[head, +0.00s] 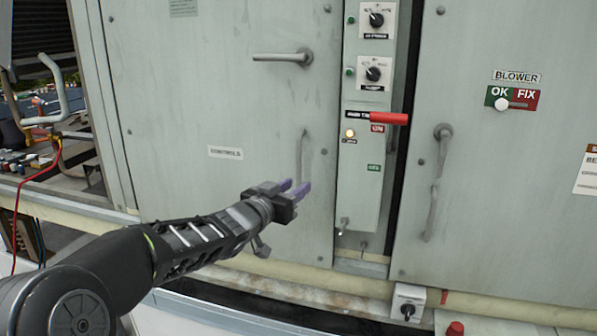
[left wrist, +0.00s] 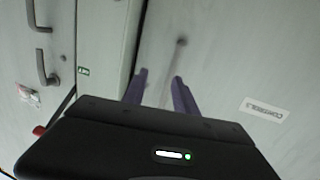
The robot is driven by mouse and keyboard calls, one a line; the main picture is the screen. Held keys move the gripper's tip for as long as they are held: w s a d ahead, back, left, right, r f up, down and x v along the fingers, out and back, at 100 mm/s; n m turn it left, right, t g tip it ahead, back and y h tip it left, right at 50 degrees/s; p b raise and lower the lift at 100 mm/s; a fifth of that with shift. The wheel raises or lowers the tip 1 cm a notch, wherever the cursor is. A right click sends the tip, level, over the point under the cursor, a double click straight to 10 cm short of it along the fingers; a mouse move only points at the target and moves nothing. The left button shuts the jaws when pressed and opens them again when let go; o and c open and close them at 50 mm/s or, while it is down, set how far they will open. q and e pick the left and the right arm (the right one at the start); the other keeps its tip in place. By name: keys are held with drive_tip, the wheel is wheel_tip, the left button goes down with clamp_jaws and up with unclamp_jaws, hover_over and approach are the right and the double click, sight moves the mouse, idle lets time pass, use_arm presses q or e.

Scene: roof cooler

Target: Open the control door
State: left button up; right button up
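The control door (head: 220,110) is a pale grey-green panel with a "CONTROLS" label (head: 225,152); it looks closed. A horizontal lever handle (head: 283,57) is near its top right. A thin vertical pull handle (head: 304,150) is lower, near the right edge. My left gripper (head: 295,187), with purple fingers, is at the lower end of the pull handle. In the left wrist view the fingers (left wrist: 159,76) are apart, and the pull handle (left wrist: 174,62) shows between and beyond them. I cannot tell whether they touch it. My right gripper is not in view.
A narrow control strip (head: 365,200) with knobs and a red switch handle (head: 375,118) stands right of the door. The blower door (head: 500,190) is further right. A ledge with pipes (head: 300,275) runs below. Wires and tools lie at the left.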

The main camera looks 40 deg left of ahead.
sight(297, 161)
use_arm(q)
drive_tip(key=shift+t+y, duration=0.3)
drive_tip(key=shift+t, duration=0.1)
drive_tip(key=r, duration=0.1)
drive_tip(key=s+a+r, duration=0.1)
drive_tip(key=a+r, duration=0.1)
drive_tip(key=r, duration=0.1)
drive_tip(key=shift+s+r, duration=0.1)
drive_tip(key=shift+s, duration=0.25)
drive_tip(key=w, duration=0.5)
drive_tip(key=w+a+p, duration=0.1)
drive_tip(key=w, duration=0.1)
drive_tip(key=shift+w, duration=0.4)
drive_tip(key=shift+c, duration=0.3)
clamp_jaws()
